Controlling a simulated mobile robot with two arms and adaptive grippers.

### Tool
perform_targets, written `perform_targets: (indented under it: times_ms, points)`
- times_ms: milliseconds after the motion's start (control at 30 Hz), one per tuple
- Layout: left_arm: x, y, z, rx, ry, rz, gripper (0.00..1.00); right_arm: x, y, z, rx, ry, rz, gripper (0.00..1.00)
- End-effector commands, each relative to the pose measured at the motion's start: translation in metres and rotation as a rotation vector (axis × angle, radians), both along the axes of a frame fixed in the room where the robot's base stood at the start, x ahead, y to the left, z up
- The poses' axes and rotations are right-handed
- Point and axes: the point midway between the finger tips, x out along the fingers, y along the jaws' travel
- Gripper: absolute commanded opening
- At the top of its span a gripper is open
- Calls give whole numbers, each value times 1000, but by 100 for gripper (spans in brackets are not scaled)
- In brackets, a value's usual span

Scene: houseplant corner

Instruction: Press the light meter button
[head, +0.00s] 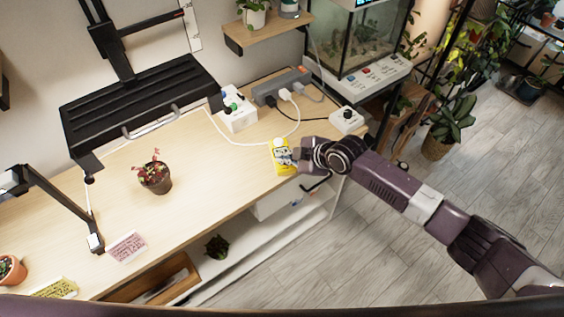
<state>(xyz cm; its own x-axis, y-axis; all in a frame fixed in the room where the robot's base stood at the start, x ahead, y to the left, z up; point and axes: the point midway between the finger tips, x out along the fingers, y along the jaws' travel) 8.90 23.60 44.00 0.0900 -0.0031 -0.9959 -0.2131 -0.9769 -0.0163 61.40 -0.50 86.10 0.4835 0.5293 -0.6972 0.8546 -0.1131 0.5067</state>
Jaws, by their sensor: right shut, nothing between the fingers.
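The light meter is a small yellow device (280,146) with a pale round top, lying on the wooden tabletop near its right front edge. My right gripper (292,158) comes in from the right and is shut, with its fingertips over the right side of the meter. Nothing shows between the fingers. The fingers hide part of the meter's face, so I cannot tell whether they touch it or where its button is. My left gripper is not in view.
Behind the meter are a white box (236,115) with coloured parts, a grey power strip (281,85) with white cables, and a white knob box (347,120). A potted red plant (155,178) stands left. Bare tabletop (215,170) lies between plant and meter.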

Motion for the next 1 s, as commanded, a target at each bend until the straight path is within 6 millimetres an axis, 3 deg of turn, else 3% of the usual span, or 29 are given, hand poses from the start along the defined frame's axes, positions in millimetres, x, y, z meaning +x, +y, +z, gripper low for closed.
perform_targets:
  times_ms: [767,1000]
  points:
    - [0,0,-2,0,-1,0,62,0,0,-3,0,0,0,0]
    - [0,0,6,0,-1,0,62,0,0,8,1,0,1,0]
